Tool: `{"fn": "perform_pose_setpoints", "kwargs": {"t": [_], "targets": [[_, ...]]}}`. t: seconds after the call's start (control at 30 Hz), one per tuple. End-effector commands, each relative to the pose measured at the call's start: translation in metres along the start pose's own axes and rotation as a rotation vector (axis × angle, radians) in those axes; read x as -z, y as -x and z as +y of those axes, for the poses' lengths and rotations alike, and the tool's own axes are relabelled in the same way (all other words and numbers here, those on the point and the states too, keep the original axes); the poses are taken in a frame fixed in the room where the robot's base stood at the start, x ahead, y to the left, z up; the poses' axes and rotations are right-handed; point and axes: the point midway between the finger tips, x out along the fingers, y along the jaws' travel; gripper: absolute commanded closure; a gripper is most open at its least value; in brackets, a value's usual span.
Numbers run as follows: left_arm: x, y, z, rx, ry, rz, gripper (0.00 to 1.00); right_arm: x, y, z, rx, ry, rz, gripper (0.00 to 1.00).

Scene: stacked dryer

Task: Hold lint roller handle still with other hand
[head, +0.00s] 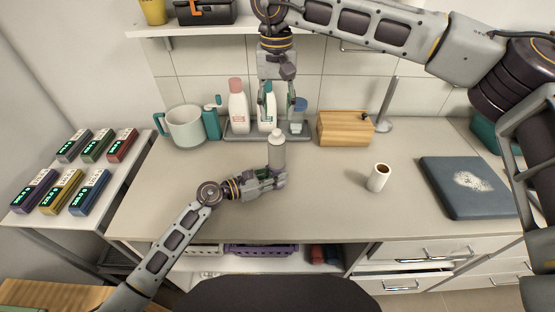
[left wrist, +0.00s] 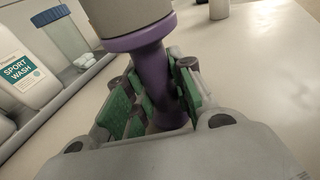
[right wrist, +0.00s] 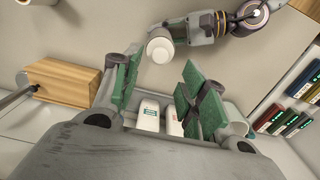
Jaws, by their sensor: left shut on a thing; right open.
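The lint roller (head: 277,152) stands upright over the counter, its pale roll on top. Its purple handle (left wrist: 150,75) shows in the left wrist view between the green finger pads. My left gripper (head: 268,178) is shut on that handle. My right gripper (head: 279,98) is open and empty, pointing down above the bottle tray, behind and above the roller. The right wrist view shows the roller's pale end (right wrist: 160,46) beyond the open fingers.
A loose white roll with a brown core (head: 378,178) stands right of the roller. A tray (head: 240,134) holds bottles and a jar. The front middle counter is clear.

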Motion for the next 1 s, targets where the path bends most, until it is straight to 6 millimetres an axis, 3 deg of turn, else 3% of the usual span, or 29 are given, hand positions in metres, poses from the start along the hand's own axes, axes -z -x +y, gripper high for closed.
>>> {"fn": "perform_pose_setpoints", "kwargs": {"t": [0.6, 1.0], "targets": [[0.000, 0.000, 0.000, 0.000, 0.000, 0.000, 1.00, 0.000, -0.054, 0.001, -0.001, -0.001, -0.002, 0.57], [0.000, 0.000, 0.000, 0.000, 0.000, 0.000, 1.00, 0.000, -0.071, 0.000, 0.000, -0.001, -0.001, 0.57]]}}
